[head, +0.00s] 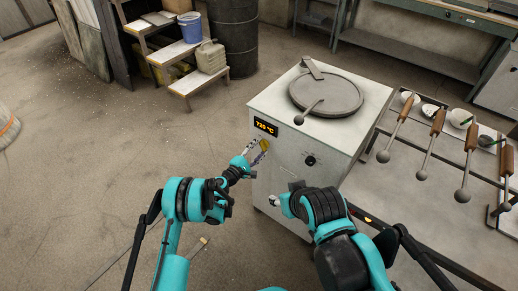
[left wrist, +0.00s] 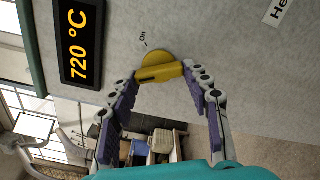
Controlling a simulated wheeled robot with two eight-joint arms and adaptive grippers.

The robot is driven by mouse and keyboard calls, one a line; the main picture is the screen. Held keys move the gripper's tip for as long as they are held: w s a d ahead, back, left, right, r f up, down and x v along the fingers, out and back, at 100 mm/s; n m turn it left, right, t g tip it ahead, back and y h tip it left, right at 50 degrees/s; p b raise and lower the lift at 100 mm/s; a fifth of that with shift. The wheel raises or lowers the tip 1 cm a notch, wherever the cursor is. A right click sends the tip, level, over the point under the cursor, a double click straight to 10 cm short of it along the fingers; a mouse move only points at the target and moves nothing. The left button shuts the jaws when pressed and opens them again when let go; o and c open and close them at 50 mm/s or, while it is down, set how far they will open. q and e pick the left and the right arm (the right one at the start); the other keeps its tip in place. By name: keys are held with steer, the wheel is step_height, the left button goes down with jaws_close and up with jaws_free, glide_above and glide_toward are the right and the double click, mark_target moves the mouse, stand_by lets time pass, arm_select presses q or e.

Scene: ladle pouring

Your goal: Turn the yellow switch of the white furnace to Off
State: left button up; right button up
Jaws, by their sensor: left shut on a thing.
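The white furnace (head: 285,165) stands in the middle of the head view. Its yellow switch (head: 265,143) is on the front face below the 720 °C display (head: 265,127).
A black knob (head: 310,160) sits to the right on the furnace front. A round lid (head: 326,93) lies on the furnace top. A metal table (head: 400,190) with several ladles stands at the right. Shelf steps (head: 180,50) stand behind left; the left floor is mostly open.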

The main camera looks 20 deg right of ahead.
mark_target(264, 127)
arm_select(q)
steer(key=shift+f+n, duration=0.1)
steer(key=shift+n, duration=1.5)
steer(key=o, duration=1.2)
steer(key=shift+c, duration=0.2)
step_height(264, 127, up, 10)
